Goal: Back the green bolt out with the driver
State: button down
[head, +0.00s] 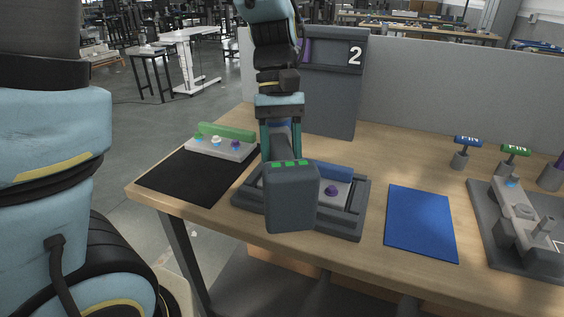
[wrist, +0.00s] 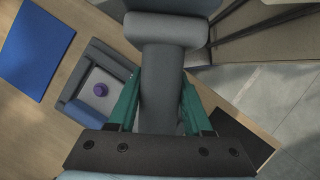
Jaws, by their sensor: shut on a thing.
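My gripper (head: 281,150) is shut on the handle of a dark grey power driver (head: 291,200), which has green marks on its blocky end. The gripper also shows in the wrist view (wrist: 162,88), with teal fingers on both sides of the driver's handle (wrist: 163,62). The driver is in front of a grey fixture (head: 352,222) holding a plate with a purple bolt (head: 331,190). The driver hides the plate's left part and its own tip. A small green bolt head (head: 197,138) shows on another pale plate (head: 222,152) at the left, apart from the driver.
A black mat (head: 185,182) lies at the left and a blue mat (head: 420,224) at the right. A grey fixture with posts (head: 515,235) and labelled blue (head: 467,141) and green (head: 515,150) handles are farther right. A grey box marked 2 (head: 335,95) stands behind.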

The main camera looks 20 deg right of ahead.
aim_at(283, 151)
jog(key=shift+f, duration=0.4)
dwell(0.4)
jog(key=shift+r, duration=0.1)
dwell(0.6)
jog(key=shift+a+f+p, duration=0.1)
jog(key=shift+f+p, duration=0.1)
jog(key=shift+p, duration=0.15)
dwell(0.6)
jog(key=shift+r+p, duration=0.3)
jog(key=shift+p, duration=0.75)
dwell(1.3)
jog(key=shift+r, duration=0.25)
dwell(0.4)
jog(key=shift+w+r+p, duration=0.1)
jog(key=shift+r+p, duration=0.1)
jog(key=shift+p, duration=0.25)
jog(key=shift+r+p, duration=2.15)
jog(key=shift+r, duration=0.15)
jog(key=shift+r+p, duration=1.95)
jog(key=shift+p, duration=0.05)
